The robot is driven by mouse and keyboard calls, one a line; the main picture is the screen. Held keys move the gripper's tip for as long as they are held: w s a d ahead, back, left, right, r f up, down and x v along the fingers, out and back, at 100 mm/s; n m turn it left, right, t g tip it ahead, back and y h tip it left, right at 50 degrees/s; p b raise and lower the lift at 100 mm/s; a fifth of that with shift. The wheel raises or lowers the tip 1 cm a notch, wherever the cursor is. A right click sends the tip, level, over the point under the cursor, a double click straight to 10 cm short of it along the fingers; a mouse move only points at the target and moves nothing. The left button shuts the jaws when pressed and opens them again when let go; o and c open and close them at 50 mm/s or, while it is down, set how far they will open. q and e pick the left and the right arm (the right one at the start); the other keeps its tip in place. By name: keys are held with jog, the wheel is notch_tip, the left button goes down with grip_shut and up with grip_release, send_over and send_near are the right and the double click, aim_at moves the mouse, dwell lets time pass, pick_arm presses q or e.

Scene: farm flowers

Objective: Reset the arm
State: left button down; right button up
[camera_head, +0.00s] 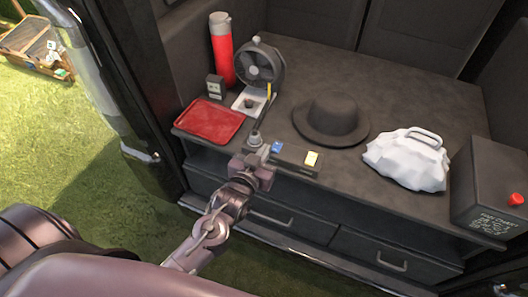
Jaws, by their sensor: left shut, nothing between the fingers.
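My left arm reaches up from the bottom left, and its gripper (257,146) is at the front edge of the dark vehicle shelf (380,92). The gripper is shut and empty. It is in front of the red tray (210,120) and a little to its right, close to a small dark box (295,160) with blue and yellow pieces. Whether it touches the shelf edge or the box, I cannot tell. My right gripper is not in view.
A red bottle (222,58), a fan (259,66), a dark hat (331,117), a white bag (407,160) and a black box with a red button (488,192) stand on the shelf. Drawers (372,255) are below. Grass (40,140) lies left, with a wooden crate (35,45).

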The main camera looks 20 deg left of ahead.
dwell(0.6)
pick_arm(q)
jog(key=s+a+f+g, duration=0.1)
jog(key=s+f+g, duration=0.25)
jog(key=f, duration=0.75)
jog(key=s+a+f+m+g, duration=0.15)
jog(key=s+f, duration=0.35)
jog(key=f, duration=0.5)
jog(key=s+f+g, duration=0.3)
jog(key=s+f, duration=0.2)
jog(key=f, duration=0.6)
jog(key=s+f+g, duration=0.2)
jog(key=s+f, duration=0.3)
jog(key=s, duration=0.4)
jog(key=s+a+f+g, duration=0.1)
jog(key=s+f+g, duration=0.1)
jog(key=s+f, duration=0.3)
jog(key=s+a+f+g, duration=0.1)
jog(key=s+f, duration=0.5)
jog(key=s, duration=0.6)
jog(key=shift+s+a+g+y, duration=0.2)
jog(key=shift+s+g+y, duration=0.15)
jog(key=shift+g, duration=0.55)
